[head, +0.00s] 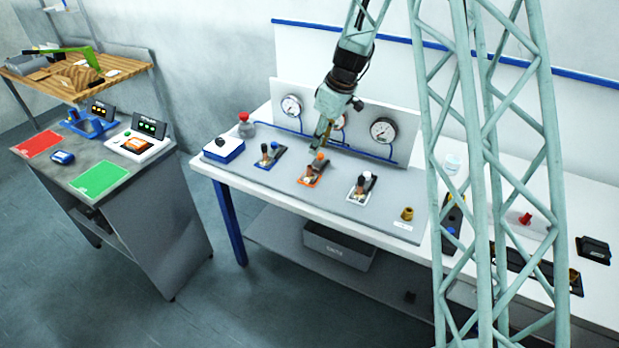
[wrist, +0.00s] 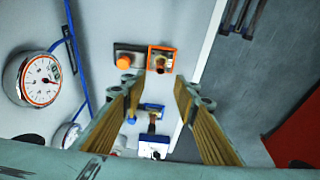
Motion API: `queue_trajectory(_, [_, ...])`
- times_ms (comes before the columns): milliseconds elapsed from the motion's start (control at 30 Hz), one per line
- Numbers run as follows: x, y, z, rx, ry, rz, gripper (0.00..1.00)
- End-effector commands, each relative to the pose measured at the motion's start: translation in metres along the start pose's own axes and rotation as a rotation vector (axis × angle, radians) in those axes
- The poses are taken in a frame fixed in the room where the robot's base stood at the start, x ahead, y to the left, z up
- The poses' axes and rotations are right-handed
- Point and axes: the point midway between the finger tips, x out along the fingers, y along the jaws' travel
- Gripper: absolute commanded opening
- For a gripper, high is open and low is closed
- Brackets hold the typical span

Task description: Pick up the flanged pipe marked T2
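My gripper (head: 323,148) hangs over the grey panel, above and slightly behind the orange-framed station (head: 312,180). In the wrist view my gripper (wrist: 160,86) is open and empty, its two ribbed fingers well apart. A small copper-brown pipe piece (wrist: 160,66) stands in the orange frame (wrist: 161,49), ahead of the gap between the fingertips. Similar stations with a blue frame (head: 266,157) and a white frame (head: 361,190) sit on either side. A brass piece (head: 407,213) stands near the panel's right end. No T2 mark is legible, so I cannot tell which piece bears it.
Pressure gauges (head: 384,130) and blue piping stand behind the stations. A blue-white box (head: 223,148) and a red-topped item (head: 245,127) are at the left end. A grey bin (head: 337,247) sits on the lower shelf. A side bench (head: 130,170) stands left, across open floor.

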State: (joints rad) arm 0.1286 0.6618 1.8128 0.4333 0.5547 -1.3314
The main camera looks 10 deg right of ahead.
Motion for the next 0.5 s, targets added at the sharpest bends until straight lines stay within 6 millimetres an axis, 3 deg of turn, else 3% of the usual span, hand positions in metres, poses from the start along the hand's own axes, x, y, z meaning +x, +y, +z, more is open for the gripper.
queue_trajectory(500, [0.055, -0.001, 0.000, 0.001, 0.000, -0.002, 0.28])
